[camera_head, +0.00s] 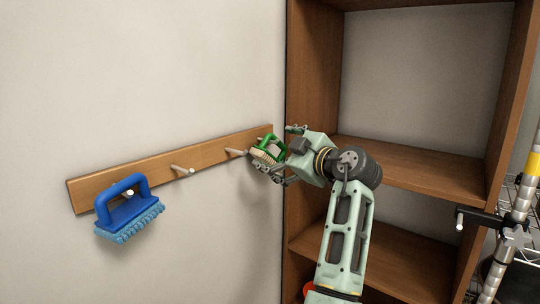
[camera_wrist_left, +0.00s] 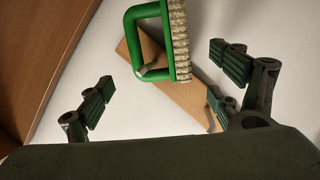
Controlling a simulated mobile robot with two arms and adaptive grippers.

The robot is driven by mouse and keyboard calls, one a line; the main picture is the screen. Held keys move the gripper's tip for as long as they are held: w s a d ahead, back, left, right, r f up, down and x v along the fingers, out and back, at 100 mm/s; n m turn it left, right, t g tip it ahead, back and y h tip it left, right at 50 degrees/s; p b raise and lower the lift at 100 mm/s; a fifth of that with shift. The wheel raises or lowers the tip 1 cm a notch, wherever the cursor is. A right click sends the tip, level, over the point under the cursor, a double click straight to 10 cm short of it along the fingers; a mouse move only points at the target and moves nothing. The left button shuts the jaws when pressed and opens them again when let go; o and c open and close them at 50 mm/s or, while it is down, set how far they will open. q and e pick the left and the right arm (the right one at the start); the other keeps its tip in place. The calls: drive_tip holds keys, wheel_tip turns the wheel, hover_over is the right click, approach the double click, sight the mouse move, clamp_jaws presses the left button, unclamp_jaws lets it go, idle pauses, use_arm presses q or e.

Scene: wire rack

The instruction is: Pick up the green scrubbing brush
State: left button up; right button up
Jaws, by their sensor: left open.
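The green scrubbing brush (camera_head: 267,149) hangs at the right end of a wooden peg rail in the head view. It has a green loop handle and pale bristles. In the left wrist view the brush (camera_wrist_left: 181,42) is ahead of the fingers, with a peg through its handle loop. My left gripper (camera_head: 279,154) is right beside the brush, partly hiding it in the head view. In the left wrist view its fingers (camera_wrist_left: 165,85) are spread wide with nothing between the pads; the brush lies beyond them. My right gripper does not show.
The peg rail (camera_head: 215,155) is on the wall. A blue brush (camera_head: 128,210) hangs from its left peg, and the pegs between are bare. A wooden shelf unit (camera_head: 425,165) stands close on the right. A wire rack (camera_head: 520,190) is at the far right.

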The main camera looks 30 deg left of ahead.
use_arm(q)
drive_tip(key=p+x, duration=0.1)
drive_tip(key=x, duration=0.3)
drive_tip(key=shift+s+r+p, duration=0.15)
drive_tip(key=shift+p, duration=0.2)
drive_tip(key=shift+a, duration=0.3)
drive_tip(key=shift+d, duration=0.1)
drive_tip(key=shift+c, duration=0.4)
drive_tip(key=shift+c, duration=0.9)
drive_tip(key=c, duration=1.2)
drive_tip(key=shift+o, duration=0.2)
